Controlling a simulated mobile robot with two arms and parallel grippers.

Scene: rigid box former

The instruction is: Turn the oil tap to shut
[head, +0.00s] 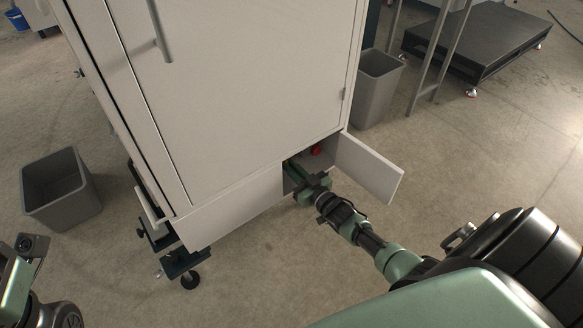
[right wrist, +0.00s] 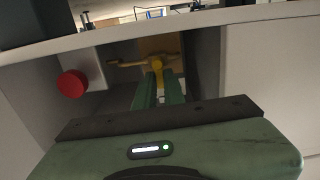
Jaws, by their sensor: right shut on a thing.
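The oil tap (right wrist: 157,64) is yellow, with a bar to its left and a lever coming down towards me, in the right wrist view. It sits at the back of a low open compartment (head: 322,160) in the white cabinet. My right gripper (head: 292,168) reaches into this compartment in the head view. In the right wrist view its green fingers (right wrist: 160,88) are shut on the tap's lever. The fingers hide part of the lever. Of my left arm only a part shows at the lower left of the head view; its fingers are not seen.
A red round knob (right wrist: 72,83) is on the compartment's left side in the right wrist view. The small door (head: 369,167) stands open to the right of my right gripper. Grey bins (head: 62,190) (head: 378,88) stand beside the cabinet. The floor in front is clear.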

